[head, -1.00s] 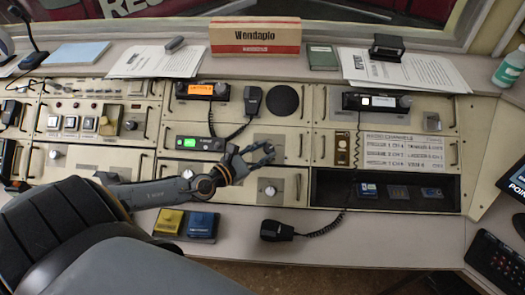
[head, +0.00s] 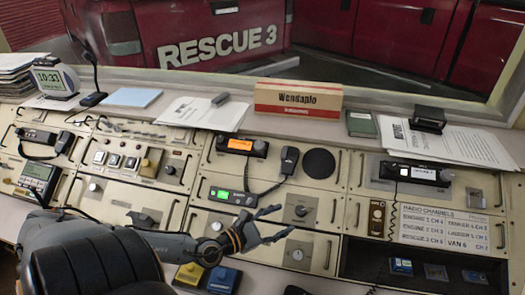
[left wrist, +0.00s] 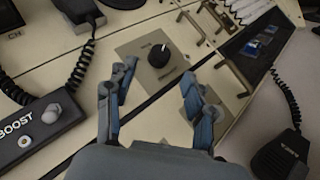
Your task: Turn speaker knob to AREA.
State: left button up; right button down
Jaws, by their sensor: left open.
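A dark round knob (head: 300,210) sits on a grey plate in the console, with a lower knob (head: 297,255) on another plate below it. In the left wrist view a black knob (left wrist: 158,56) with a pointer mark shows on a grey plate; the small lettering around it is unreadable. My left gripper (head: 278,222) is open and empty, just left of the two knobs. In the left wrist view its fingers (left wrist: 158,88) stand apart, with the black knob beyond the tips and not touched. My right gripper is not in view.
Metal handles (head: 334,210) project from the panels. A dark recess (head: 425,262) lies to the right. Yellow and blue blocks (head: 222,280) lie at the front.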

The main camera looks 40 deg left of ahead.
pick_arm(q)
jog(key=v, duration=0.6)
jog(key=shift+s, duration=0.15)
dwell(0.5)
